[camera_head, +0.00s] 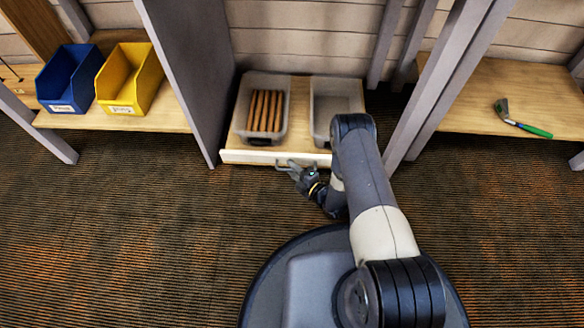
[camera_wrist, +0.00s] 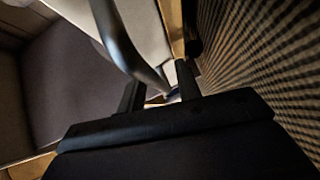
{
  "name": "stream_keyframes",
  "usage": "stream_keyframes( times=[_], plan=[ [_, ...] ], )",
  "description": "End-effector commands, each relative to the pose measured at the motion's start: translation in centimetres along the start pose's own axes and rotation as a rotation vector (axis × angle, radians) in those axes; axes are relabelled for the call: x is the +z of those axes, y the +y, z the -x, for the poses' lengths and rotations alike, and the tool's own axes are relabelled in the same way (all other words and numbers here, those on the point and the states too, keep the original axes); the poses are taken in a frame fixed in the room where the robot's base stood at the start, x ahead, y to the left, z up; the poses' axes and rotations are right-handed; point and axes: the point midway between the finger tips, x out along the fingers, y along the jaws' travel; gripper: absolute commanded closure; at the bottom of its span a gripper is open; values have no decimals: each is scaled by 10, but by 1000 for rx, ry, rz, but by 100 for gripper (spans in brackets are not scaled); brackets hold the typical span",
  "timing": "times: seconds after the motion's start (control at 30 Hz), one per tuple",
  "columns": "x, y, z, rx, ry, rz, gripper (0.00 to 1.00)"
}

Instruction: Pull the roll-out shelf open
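The roll-out shelf (camera_head: 300,90) is a light wooden board with a pale front edge, low between two grey uprights. Its metal bar handle (camera_head: 284,164) is on the front edge. My gripper (camera_head: 296,170) is at the handle's right part. In the wrist view the curved grey handle (camera_wrist: 130,45) runs down to between the two dark fingers of my gripper (camera_wrist: 160,90). The fingers stand apart with some gap showing around the bar, so they look open around it. Whether either finger touches the bar is hard to see.
On the shelf stand a grey bin (camera_head: 285,87) with several brown grips and another grey bin (camera_head: 318,105). A blue bin (camera_head: 70,75) and a yellow bin (camera_head: 128,80) sit at left. A hammer-like tool (camera_head: 525,122) lies at right. The carpet before the shelf is clear left of my base.

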Motion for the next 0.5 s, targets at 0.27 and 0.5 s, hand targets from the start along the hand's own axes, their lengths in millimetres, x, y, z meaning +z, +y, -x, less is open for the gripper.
stream_keyframes(
  times=[0.27,0.5],
  plan=[
    [0,0,0,0,0,0,85],
    [0,0,0,-1,0,0,100]
  ],
)
